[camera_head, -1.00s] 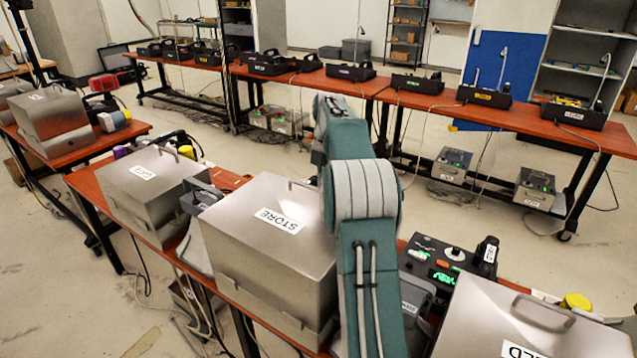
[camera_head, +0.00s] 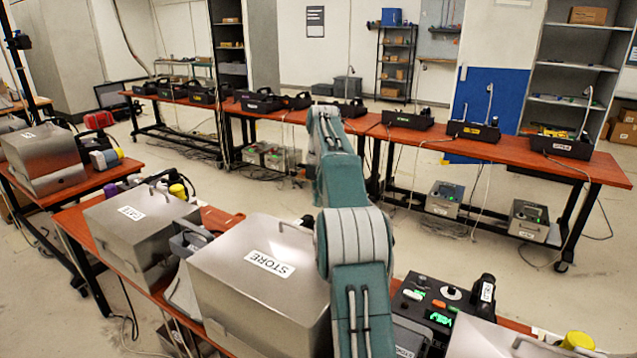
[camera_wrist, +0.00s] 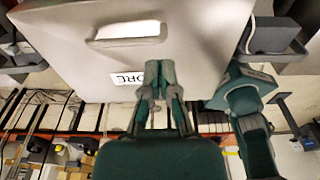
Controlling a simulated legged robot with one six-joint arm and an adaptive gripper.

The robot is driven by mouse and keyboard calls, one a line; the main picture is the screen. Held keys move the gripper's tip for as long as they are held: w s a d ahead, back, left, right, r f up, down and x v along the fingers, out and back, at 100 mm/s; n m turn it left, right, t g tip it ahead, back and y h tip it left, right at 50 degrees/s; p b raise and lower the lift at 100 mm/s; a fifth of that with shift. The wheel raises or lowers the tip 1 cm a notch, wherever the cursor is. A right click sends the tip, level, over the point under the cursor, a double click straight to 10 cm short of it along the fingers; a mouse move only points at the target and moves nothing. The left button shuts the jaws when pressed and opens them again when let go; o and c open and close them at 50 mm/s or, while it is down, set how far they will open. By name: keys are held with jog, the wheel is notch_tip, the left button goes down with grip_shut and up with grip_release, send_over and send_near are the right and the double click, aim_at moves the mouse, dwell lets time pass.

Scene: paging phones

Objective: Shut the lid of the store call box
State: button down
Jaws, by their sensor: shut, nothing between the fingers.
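The store call box (camera_head: 215,315) is a large brushed metal box with a white STORE label on its lid (camera_head: 230,258). In the head view the lid lies flat on the box, with no gap that I can see. My arm hides its right side and part of its handle. In the wrist view the lid (camera_wrist: 210,45) shows its handle (camera_wrist: 125,36) and part of the upside-down label. My gripper (camera_wrist: 160,68) is shut and empty, in front of the lid beside the label. Whether it touches the lid, I cannot tell. The gripper does not show in the head view.
Another metal box (camera_head: 120,245) stands to the left on the same table, and one (camera_head: 480,342) to the right. A black console (camera_head: 437,305) with green lights sits right of my arm. A long table (camera_head: 455,137) with several black phone units stands behind, across open floor.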

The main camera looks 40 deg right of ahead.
jog(key=s+a+r+m+t+h, duration=0.1)
jog(key=a+r+m, duration=0.4)
jog(key=a+r, duration=0.6)
jog(key=s+a+r+m+t, duration=0.2)
jog(key=s+a+m, duration=0.4)
jog(key=s+a, duration=0.3)
jog(key=s+a+f+m+t, duration=0.1)
jog(key=s+a+f+m, duration=0.4)
jog(key=s, duration=0.4)
jog(key=s+a+f+m+t, duration=0.2)
jog(key=s+a+f+m, duration=0.4)
jog(key=s+f, duration=0.4)
jog(key=shift+a, duration=0.9)
jog(key=shift+s, duration=0.15)
